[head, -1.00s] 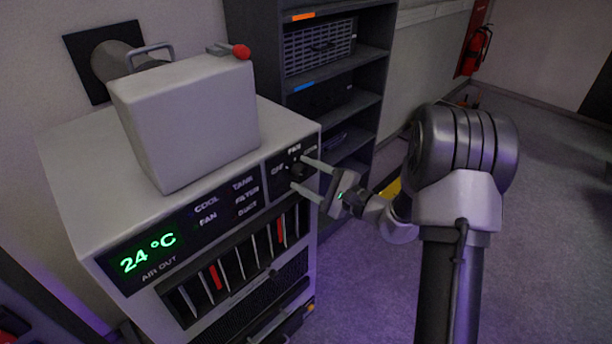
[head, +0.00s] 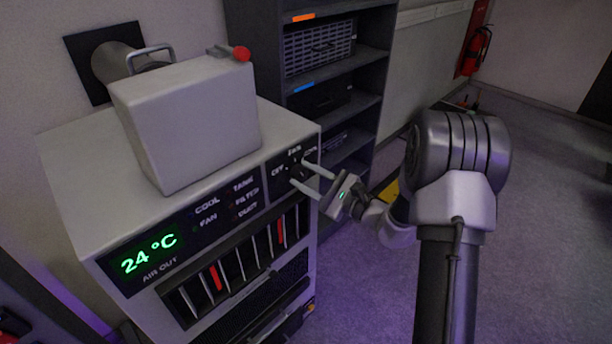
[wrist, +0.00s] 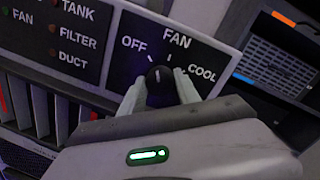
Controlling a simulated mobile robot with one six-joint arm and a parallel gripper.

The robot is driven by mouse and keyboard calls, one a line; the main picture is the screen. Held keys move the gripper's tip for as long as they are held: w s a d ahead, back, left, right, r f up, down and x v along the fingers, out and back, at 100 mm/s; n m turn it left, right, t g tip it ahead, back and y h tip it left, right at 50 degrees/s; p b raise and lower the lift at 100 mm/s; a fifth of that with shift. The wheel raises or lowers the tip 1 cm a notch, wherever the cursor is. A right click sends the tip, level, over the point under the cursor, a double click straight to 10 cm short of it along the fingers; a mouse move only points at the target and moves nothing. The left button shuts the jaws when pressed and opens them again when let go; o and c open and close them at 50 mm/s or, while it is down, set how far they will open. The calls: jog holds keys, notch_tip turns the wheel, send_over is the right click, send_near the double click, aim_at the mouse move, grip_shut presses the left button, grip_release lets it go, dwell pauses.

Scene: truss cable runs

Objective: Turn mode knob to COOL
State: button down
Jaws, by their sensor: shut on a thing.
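The mode knob (wrist: 158,86) is a small black dial with a white mark, on a dark panel of the air unit. Its labels read OFF, FAN and COOL. In the wrist view, the mark points roughly straight up, between OFF and FAN; the exact setting is hard to tell. COOL (wrist: 202,73) is printed to the right of the knob. My gripper (wrist: 160,92) is shut on the knob, one pale finger on each side. In the head view, my gripper (head: 299,172) reaches the panel from the right, and its fingers partly hide the knob.
The display (head: 148,252) reads 24 °C. A green light shows by FAN on the status panel (wrist: 58,35). A grey box (head: 188,120) with a red ball-ended lever (head: 242,54) sits on the unit. A dark shelf (head: 360,97) stands behind; open floor lies right.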

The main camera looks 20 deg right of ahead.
jog(key=m+p, duration=0.1)
jog(key=m, duration=0.4)
jog(key=shift+t, duration=0.4)
jog(key=m+p, duration=0.2)
jog(key=m, duration=0.2)
jog(key=shift+t+h, duration=0.3)
jog(key=shift+h, duration=0.1)
jog(key=m+p, duration=0.2)
jog(key=m, duration=0.2)
jog(key=shift+p, duration=0.35)
jog(key=shift+f+m+t+h+p, duration=0.1)
jog(key=shift+m+t+h+p, duration=0.35)
jog(key=shift+m+p, duration=1.15)
jog(key=shift+m+b, duration=0.3)
jog(key=shift+m, duration=0.3)
jog(key=c, duration=0.9)
grip_release()
